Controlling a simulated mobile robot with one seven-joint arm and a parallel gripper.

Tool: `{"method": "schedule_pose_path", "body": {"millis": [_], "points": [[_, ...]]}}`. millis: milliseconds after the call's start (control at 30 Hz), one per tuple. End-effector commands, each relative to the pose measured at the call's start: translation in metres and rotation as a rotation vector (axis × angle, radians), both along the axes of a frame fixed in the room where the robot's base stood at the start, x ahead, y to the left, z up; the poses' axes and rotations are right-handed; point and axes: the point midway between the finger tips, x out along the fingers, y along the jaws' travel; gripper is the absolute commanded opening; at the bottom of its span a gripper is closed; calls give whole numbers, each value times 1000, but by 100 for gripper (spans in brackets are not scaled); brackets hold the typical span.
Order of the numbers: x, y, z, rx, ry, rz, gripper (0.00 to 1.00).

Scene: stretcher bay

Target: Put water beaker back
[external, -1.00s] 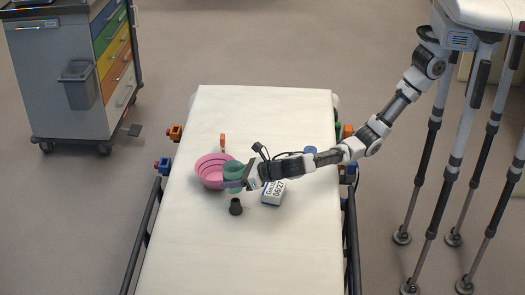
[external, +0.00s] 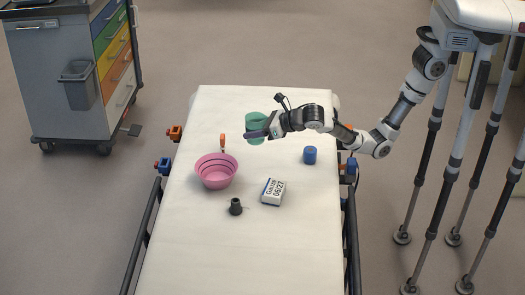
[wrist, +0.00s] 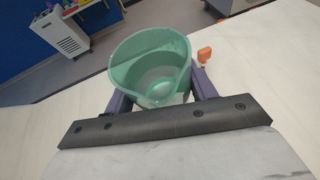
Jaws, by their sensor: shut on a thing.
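The water beaker is a green, see-through cup. In the external view the beaker (external: 256,124) is over the far middle part of the white stretcher top. My gripper (external: 258,134) is shut on it from the right side. In the wrist view the beaker (wrist: 150,68) is upright or nearly so between my two fingers (wrist: 160,92), and I look down into its open mouth. Some clear liquid seems to show low inside it. I cannot tell whether its base touches the stretcher.
A pink bowl (external: 216,178) stands at the left of the stretcher top (external: 290,235). A black item (external: 235,207), a white box with blue print (external: 272,192), a blue cylinder (external: 310,155) and an orange item (external: 222,141) stand around it. The far end is clear.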

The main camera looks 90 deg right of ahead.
Motion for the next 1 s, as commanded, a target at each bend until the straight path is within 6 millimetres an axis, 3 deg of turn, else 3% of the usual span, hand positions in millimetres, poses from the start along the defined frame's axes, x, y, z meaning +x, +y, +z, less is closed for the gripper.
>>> {"method": "schedule_pose_path", "body": {"millis": [100, 200, 433, 1000], "points": [[-20, -33, 18, -3, -8, -8, 30], [-34, -51, 28, -12, -11, -11, 30], [-48, -70, 31, -22, -13, -12, 30], [-49, -70, -100, -23, -11, -12, 30]]}}
